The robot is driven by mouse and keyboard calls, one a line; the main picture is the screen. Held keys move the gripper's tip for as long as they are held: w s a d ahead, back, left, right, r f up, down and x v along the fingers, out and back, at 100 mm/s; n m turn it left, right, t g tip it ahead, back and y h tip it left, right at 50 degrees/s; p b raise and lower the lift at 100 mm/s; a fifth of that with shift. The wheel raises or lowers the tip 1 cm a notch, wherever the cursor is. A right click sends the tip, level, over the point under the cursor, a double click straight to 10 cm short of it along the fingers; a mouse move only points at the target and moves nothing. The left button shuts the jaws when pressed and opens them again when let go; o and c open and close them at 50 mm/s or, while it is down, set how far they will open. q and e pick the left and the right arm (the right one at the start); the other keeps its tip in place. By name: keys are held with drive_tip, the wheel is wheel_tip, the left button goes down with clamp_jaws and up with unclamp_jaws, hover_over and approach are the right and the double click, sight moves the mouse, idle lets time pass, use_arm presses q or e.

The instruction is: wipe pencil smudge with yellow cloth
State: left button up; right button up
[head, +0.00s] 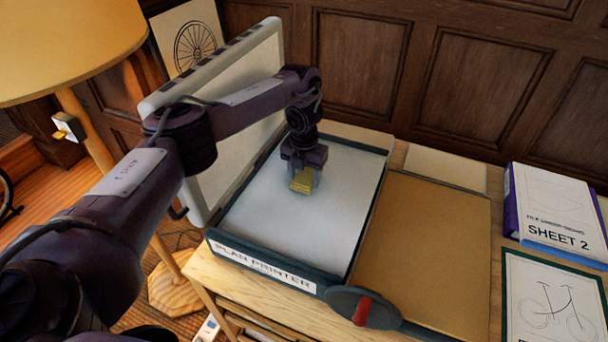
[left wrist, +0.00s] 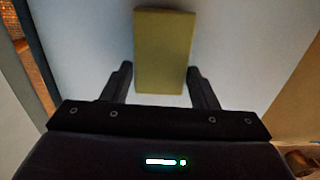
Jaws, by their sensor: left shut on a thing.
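A yellow cloth (head: 303,181), folded into a small block, is held in my left gripper (head: 304,172) over the white bed of the plan printer (head: 290,225). The cloth (left wrist: 163,52) also shows between the two fingers of my left gripper (left wrist: 162,85) in the left wrist view. The gripper is shut on it and points down. I cannot tell whether the cloth touches the white surface. No pencil smudge can be made out on the visible part of the bed. My right gripper is not in view.
The printer's raised lid (head: 235,125) stands on the left of the bed. A dark disc with a red handle (head: 362,310) is at the front. A tan board (head: 425,250) lies to the right, then a SHEET 2 box (head: 556,235) and a bicycle drawing (head: 550,300). A lamp (head: 65,45) stands left.

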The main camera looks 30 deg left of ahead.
use_arm(q)
drive_tip(key=shift+r+p, duration=2.3)
drive_tip(key=shift+r, duration=0.4)
wheel_tip(320, 180, up, 3)
drive_tip(key=p, duration=0.3)
drive_tip(key=shift+r, duration=0.1)
